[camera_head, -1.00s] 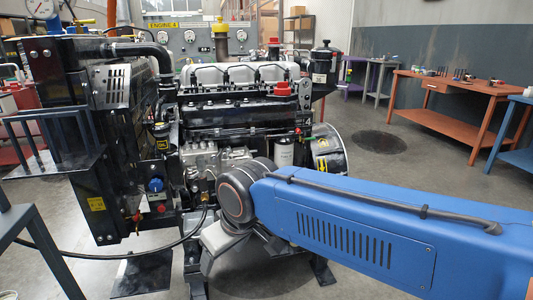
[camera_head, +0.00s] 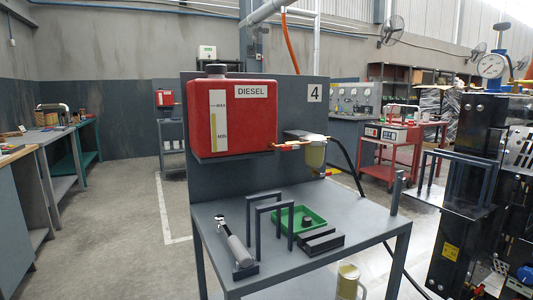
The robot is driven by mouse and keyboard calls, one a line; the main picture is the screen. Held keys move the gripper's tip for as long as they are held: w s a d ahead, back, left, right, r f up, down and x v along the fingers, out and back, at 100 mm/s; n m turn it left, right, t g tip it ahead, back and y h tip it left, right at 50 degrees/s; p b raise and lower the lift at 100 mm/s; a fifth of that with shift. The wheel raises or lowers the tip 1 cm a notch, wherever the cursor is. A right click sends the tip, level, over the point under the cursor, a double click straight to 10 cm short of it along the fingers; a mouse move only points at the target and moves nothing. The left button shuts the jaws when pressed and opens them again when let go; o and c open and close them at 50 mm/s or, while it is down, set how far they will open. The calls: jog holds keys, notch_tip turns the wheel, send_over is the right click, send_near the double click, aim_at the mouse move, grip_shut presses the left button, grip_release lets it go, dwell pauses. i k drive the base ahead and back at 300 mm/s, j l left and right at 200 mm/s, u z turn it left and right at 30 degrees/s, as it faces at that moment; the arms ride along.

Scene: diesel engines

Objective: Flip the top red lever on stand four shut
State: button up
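Stand four (camera_head: 350,222) is a grey metal bench whose upright back panel carries a "4" plate (camera_head: 315,92). A red diesel tank (camera_head: 262,120) hangs on that panel. My gripper and arm are out of view.
The stand's top holds a green tray (camera_head: 312,214), dark upright handles (camera_head: 257,229), a dark block (camera_head: 320,241) and a grey-handled tool (camera_head: 240,250). A jug (camera_head: 348,280) stands below. A black engine frame (camera_head: 470,205) is at right. Open floor lies left of the stand.

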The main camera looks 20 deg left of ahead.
aim_at(285, 148)
jog(key=u, duration=0.8)
